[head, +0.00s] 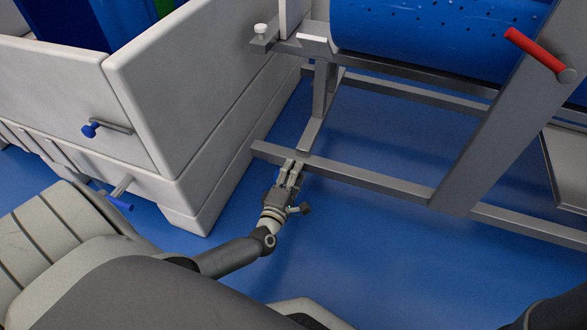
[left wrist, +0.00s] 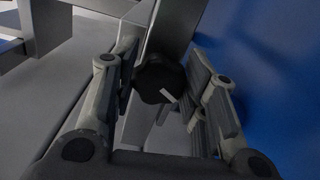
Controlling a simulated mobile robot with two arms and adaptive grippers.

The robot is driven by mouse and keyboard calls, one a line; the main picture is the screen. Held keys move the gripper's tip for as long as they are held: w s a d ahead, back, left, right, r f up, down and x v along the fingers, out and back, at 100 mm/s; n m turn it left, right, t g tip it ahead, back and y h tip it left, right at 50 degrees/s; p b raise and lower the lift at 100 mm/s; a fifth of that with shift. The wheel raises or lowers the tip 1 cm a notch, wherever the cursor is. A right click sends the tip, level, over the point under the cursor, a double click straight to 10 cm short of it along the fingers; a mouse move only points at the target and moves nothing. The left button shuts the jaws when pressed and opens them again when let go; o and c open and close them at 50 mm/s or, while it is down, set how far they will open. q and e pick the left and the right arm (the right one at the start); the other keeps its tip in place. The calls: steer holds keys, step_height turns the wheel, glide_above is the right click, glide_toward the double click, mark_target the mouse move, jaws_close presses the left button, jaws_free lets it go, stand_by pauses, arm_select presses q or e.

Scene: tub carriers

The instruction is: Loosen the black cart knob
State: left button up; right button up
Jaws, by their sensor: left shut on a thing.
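The black cart knob (left wrist: 158,80) shows in the left wrist view, a dark lobed knob with a small light mark, beside a grey metal bar (left wrist: 178,25). My left gripper (left wrist: 165,62) has its fingers on both sides of the knob and is shut on it. In the head view my left gripper (head: 291,170) is at the low grey beam of the metal cart frame (head: 360,178), near its left end. The knob itself is hidden there by the gripper. My right gripper is not in view.
The frame bears a blue drum (head: 420,35), with a red handle (head: 535,48) at the right. Blue floor (head: 390,260) is clear in front.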

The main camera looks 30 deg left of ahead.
arm_select(q)
steer(key=o, duration=1)
steer(key=v, duration=0.7)
steer(key=shift+s, duration=0.25)
